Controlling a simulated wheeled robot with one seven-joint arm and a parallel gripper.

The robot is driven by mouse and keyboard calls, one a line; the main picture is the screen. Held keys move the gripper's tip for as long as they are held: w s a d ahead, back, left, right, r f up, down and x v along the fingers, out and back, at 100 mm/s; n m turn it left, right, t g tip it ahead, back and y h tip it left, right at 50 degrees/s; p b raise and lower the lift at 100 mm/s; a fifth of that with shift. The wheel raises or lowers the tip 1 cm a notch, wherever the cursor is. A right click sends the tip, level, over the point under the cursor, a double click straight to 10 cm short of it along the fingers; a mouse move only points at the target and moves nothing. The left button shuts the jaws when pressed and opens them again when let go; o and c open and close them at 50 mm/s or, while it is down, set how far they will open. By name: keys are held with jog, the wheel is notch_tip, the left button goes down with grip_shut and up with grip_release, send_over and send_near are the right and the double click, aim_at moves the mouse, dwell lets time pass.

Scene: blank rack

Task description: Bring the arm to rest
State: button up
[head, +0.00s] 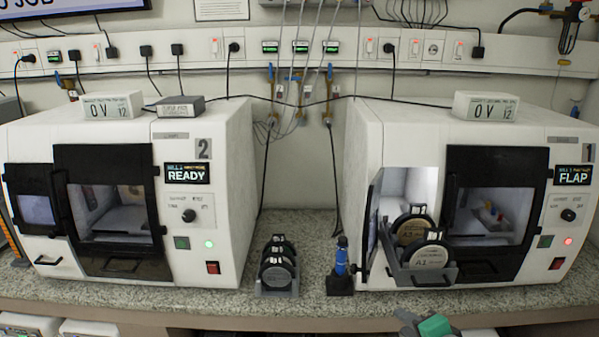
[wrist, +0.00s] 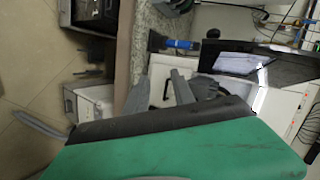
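My gripper (head: 425,325) shows only in part at the bottom edge of the head view, as a grey and green shape in front of the counter, below machine 1. In the wrist view its green and dark grey body fills the lower part. I see nothing held. Machine 1 (head: 359,180) on the right has its small left door open, and its display reads FLAP. A grey holder with two round blanks (head: 428,255), marked A1 and A3, sits at that opening.
Machine 2 (head: 228,190) stands left, its display reading READY with a green light. A grey rack (head: 277,291) with dark round blanks and a blue bottle-like item (head: 341,262) stand between the machines. The open door (head: 374,225) juts forward. Bare counter (head: 215,303) lies in front.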

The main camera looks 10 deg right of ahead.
jog(key=a+f+n+g+y, duration=0.1)
jog(key=a+f+n+g, duration=0.35)
jog(key=a+n, duration=0.45)
jog(key=s+a+r+n+g+h, duration=0.1)
jog(key=s+a+r+n+g, duration=0.2)
jog(key=a, duration=0.4)
jog(key=s+n+g, duration=0.1)
jog(key=n, duration=0.1)
jog(key=shift+a+r+n+h, duration=0.3)
jog(key=shift+r+n, duration=0.1)
